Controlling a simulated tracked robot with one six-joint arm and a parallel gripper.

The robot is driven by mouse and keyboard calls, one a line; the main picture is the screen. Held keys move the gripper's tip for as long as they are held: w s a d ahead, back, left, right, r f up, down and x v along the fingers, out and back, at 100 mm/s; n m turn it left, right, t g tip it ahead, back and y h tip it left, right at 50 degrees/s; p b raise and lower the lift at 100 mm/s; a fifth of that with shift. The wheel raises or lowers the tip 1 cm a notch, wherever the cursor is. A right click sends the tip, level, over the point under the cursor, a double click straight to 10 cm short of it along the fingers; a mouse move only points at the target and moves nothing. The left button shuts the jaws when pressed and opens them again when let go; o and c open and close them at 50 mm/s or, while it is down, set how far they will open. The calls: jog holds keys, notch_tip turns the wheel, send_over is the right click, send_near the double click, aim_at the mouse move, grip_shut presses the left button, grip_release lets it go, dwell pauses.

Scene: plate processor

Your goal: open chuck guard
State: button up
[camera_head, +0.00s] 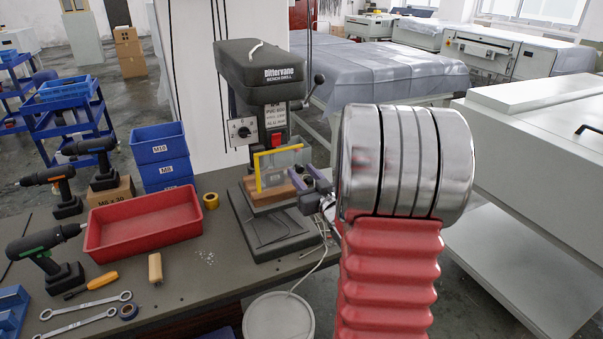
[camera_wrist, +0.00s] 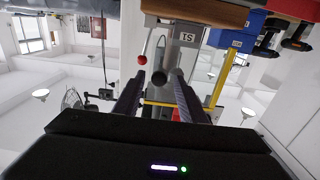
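The chuck guard (camera_head: 280,163) is a clear panel with a yellow frame on the front of the drill press (camera_head: 262,75). It hangs upright around the chuck area, above a wooden block (camera_head: 268,191). My gripper (camera_head: 304,178) is at the guard's right side, its fingers pointing toward it. In the wrist view, my gripper (camera_wrist: 158,82) has its two dark fingers apart. The guard's yellow frame (camera_wrist: 214,88) shows beside the right finger, and a yellow bar crosses behind or between the fingers. I cannot tell whether they touch it. My arm hides the area to the right.
A red ball-ended lever (camera_wrist: 142,60) shows near the fingers. A white bucket (camera_head: 278,318) stands below the bench edge.

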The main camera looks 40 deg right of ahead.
jog(key=shift+s, duration=0.1)
grip_shut()
dwell(0.3)
jog(key=shift+d, duration=0.1)
